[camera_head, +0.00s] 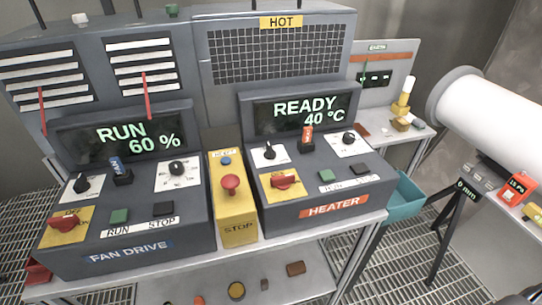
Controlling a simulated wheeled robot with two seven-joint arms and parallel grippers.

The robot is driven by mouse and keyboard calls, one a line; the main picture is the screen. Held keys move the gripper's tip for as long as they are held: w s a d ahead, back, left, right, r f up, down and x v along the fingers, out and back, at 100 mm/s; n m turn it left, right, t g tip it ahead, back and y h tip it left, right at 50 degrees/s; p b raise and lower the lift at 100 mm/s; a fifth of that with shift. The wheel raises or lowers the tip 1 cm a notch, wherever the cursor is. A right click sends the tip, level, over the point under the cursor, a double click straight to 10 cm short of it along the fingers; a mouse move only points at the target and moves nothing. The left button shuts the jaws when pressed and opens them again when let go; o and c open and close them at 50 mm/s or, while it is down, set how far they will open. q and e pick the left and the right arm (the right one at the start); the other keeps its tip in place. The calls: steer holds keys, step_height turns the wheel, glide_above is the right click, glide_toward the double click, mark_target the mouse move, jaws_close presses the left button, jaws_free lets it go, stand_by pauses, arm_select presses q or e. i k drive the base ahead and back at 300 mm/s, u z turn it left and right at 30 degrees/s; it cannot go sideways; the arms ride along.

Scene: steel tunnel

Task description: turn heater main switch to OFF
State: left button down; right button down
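The heater console (325,183) stands right of centre on the bench, with a red and white HEATER label (333,206) on its front. Its main switch, a red rotary handle (284,182) on a yellow plate, sits at the console's lower left. The handle lies roughly level across the plate; the position lettering is too small to read. The heater display (303,110) reads READY 40 °C. Neither of my grippers is in view, and nothing covers the switch.
The fan drive console (125,215) on the left has a similar red switch (67,223) and a display (124,133) reading RUN 60 %. A yellow box with a red stop button (231,184) stands between the consoles. A white cylinder (490,105) on a stand is at right.

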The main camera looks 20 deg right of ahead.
mark_target(282, 182)
steer(key=u, duration=0.8)
steer(key=k, duration=1)
steer(key=z, duration=1.3)
